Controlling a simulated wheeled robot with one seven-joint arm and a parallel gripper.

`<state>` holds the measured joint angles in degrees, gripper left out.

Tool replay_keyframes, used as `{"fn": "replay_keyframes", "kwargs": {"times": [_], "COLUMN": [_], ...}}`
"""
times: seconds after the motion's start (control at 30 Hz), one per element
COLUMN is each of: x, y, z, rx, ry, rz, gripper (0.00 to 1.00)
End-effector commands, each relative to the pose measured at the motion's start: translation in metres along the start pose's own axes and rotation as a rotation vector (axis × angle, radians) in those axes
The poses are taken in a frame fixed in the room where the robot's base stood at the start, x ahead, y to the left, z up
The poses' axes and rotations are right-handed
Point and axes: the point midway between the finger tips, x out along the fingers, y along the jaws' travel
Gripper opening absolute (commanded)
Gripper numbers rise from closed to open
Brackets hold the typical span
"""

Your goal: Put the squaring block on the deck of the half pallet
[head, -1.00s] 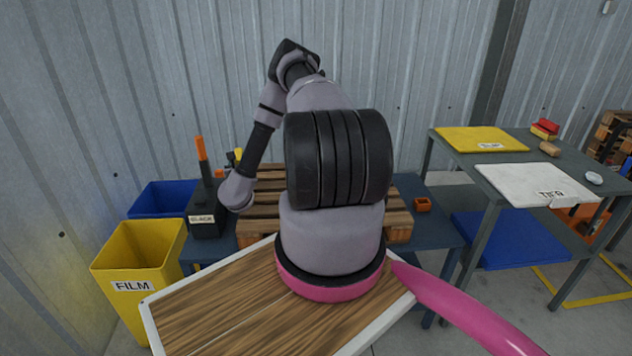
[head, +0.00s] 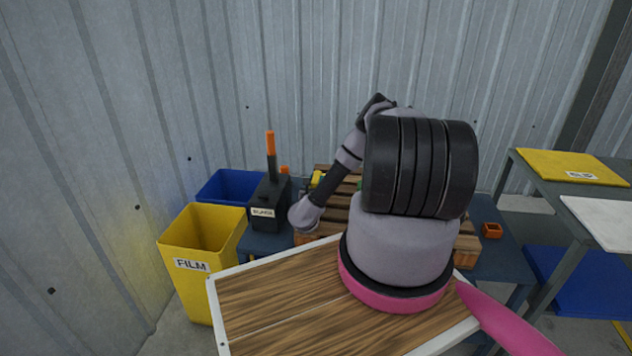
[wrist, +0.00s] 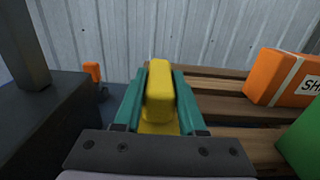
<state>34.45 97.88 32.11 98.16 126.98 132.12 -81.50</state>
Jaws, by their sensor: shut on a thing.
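The yellow block, which I take to be the squaring block (wrist: 159,95), is between the teal fingers of my gripper (wrist: 159,90) in the wrist view. The gripper is shut on it. A wider yellow part shows below its upright face. The half pallet (wrist: 222,84) has wooden slats to the right of the fingers; the block is by its left end. Whether the block touches the deck I cannot tell. In the head view the pallet (head: 333,193) lies on a blue-grey table, largely hidden behind my arm, and a bit of yellow shows at its left end.
An orange box (wrist: 285,78) and a green object (wrist: 303,140) stand on the pallet at right. A black box (head: 268,203) with an upright orange-tipped post stands close at left. Yellow (head: 202,245) and blue (head: 230,186) bins are farther left. A small orange tray (head: 491,230) is at right.

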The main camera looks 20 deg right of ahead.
Motion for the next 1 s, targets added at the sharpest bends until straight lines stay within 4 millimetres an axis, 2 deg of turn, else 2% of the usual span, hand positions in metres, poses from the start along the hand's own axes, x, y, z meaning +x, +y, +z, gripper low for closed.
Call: {"fn": "replay_keyframes", "kwargs": {"times": [0.3,0.33,0.4,0.77,0.87,1.0], "x": [0.001,0.001,0.001,0.001,-0.009,-0.035], "y": [0.000,0.000,0.000,0.000,0.002,0.003], "z": [-0.002,-0.002,-0.002,0.001,0.001,0.001], "rx": [0.001,0.001,0.001,0.001,0.000,-0.001], "ry": [-0.002,-0.001,-0.001,-0.001,0.000,0.001], "rz": [0.001,0.001,0.001,0.001,0.005,0.010], "gripper": [0.00,0.47,0.70,0.70,0.70,0.70]}}
